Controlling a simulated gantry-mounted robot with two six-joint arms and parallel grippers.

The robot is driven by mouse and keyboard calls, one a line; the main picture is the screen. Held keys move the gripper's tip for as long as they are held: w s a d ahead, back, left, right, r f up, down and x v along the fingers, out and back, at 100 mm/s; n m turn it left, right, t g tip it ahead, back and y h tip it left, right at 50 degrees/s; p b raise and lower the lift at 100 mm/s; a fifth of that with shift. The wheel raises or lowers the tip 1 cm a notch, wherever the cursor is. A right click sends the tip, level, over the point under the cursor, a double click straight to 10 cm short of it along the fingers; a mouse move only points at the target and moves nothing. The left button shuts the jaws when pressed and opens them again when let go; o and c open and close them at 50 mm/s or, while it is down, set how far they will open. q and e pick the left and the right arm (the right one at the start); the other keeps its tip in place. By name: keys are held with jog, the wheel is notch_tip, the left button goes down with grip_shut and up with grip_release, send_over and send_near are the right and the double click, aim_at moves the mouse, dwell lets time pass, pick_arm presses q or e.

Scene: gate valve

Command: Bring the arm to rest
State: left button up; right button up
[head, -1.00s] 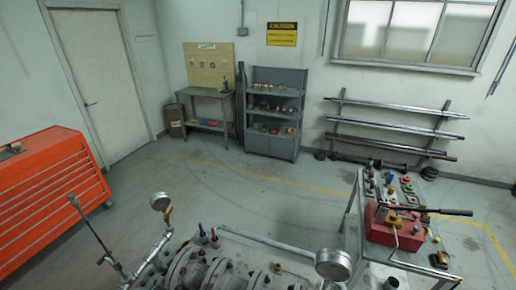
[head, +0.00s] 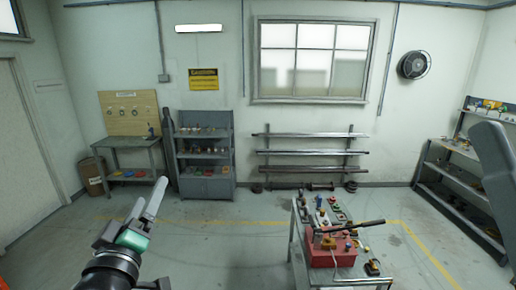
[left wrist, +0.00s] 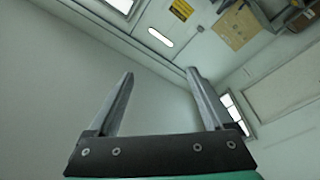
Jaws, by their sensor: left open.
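My left gripper (head: 149,203) is raised at the lower left of the head view, its fingers pointing up and slightly right. In the left wrist view the left gripper (left wrist: 158,75) is open, with its two fingers apart and nothing between them. It faces bare wall, away from any object. A grey arm part of mine stands at the right edge of the head view; no right gripper fingers show there.
A metal table (head: 297,243) with a red toolbox (head: 335,252) and several small parts stands right of centre. A workbench (head: 128,143), a grey shelf unit (head: 207,188) and a pipe rack (head: 310,152) line the back wall. The floor between is clear.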

pick_arm(q)
jog(key=s+d+r+m+t+h, duration=0.2)
jog(key=s+r+m+t, duration=0.2)
jog(key=s+r, duration=0.5)
jog(key=s+d+r+m+t+h, duration=0.2)
jog(key=s+r+m+t, duration=0.2)
jog(key=s+r, duration=0.5)
jog(key=s+m, duration=0.2)
jog(key=s, duration=0.1)
jog(key=shift+r, duration=0.4)
jog(key=shift+s+a, duration=0.1)
